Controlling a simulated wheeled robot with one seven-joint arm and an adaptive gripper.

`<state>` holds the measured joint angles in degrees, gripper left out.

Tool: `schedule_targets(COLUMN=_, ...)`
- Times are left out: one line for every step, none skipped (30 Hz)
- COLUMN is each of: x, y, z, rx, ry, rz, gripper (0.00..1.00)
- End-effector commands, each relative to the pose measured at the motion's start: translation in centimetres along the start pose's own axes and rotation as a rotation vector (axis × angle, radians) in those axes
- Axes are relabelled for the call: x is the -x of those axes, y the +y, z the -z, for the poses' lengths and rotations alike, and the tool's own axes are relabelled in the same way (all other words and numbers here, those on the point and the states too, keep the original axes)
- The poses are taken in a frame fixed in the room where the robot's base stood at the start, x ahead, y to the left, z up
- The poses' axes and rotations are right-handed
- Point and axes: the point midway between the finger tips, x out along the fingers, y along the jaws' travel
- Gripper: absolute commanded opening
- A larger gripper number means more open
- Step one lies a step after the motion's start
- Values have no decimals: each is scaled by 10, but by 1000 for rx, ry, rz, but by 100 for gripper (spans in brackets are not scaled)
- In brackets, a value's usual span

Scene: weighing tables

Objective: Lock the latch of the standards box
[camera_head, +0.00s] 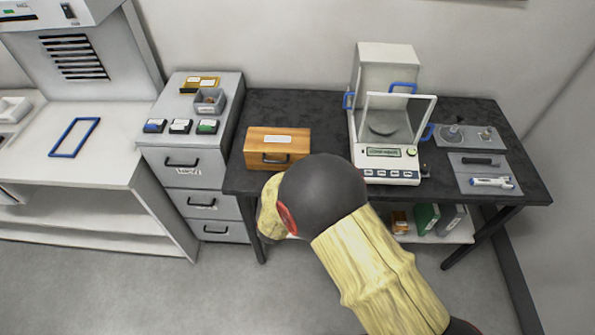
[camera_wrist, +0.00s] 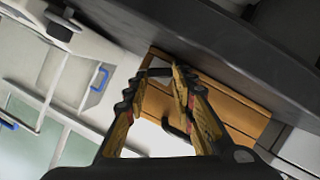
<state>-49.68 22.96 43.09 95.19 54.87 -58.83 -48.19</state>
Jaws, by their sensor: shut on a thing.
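The standards box (camera_head: 290,139) is an orange-brown wooden case with a pale label on its lid and a dark handle on its front. It stands closed-looking on the black table, left of the balance. In the wrist view the box (camera_wrist: 240,117) lies just beyond my fingers, with its dark handle (camera_wrist: 176,129) between and below them. My gripper (camera_wrist: 161,73) is at the box's front, its fingertips closed on a small greyish part that seems to be the latch. The fingers hide most of the latch, so its position is unclear. In the head view my arm hides the gripper.
A balance (camera_head: 389,163) with a glass door stands right of the box on the black table (camera_head: 320,108). A drawer cabinet (camera_head: 180,143) with small boxes stands to the left. Two grey trays with small tools lie at the right.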

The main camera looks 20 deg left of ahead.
Motion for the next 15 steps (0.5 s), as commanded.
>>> schedule_targets(x=0, y=-1, z=0, rx=4, ry=-1, rz=0, gripper=0)
schedule_targets(x=0, y=-1, z=0, rx=5, ry=-1, rz=-1, gripper=0)
schedule_targets(x=0, y=-1, z=-1, rx=6, ry=-1, rz=-1, gripper=0)
schedule_targets(x=0, y=-1, z=-1, rx=7, ry=-1, rz=-1, gripper=0)
schedule_targets(x=0, y=-1, z=-1, rx=7, ry=-1, rz=-1, gripper=0)
schedule_targets(x=0, y=-1, z=-1, rx=7, ry=-1, rz=-1, gripper=0)
schedule_targets(x=0, y=-1, z=-1, rx=7, ry=-1, rz=-1, gripper=0)
schedule_targets(x=0, y=-1, z=-1, rx=7, ry=-1, rz=-1, gripper=0)
schedule_targets(x=0, y=-1, z=-1, rx=7, ry=-1, rz=-1, gripper=0)
schedule_targets(x=0, y=-1, z=-1, rx=6, ry=-1, rz=-1, gripper=0)
schedule_targets(x=0, y=-1, z=-1, rx=6, ry=-1, rz=-1, gripper=0)
schedule_targets(x=0, y=-1, z=-1, rx=6, ry=-1, rz=-1, gripper=26)
schedule_targets(x=0, y=-1, z=-1, rx=6, ry=-1, rz=-1, gripper=28)
schedule_targets(x=0, y=-1, z=-1, rx=6, ry=-1, rz=-1, gripper=30)
schedule_targets(x=0, y=-1, z=-1, rx=6, ry=0, rz=-1, gripper=32)
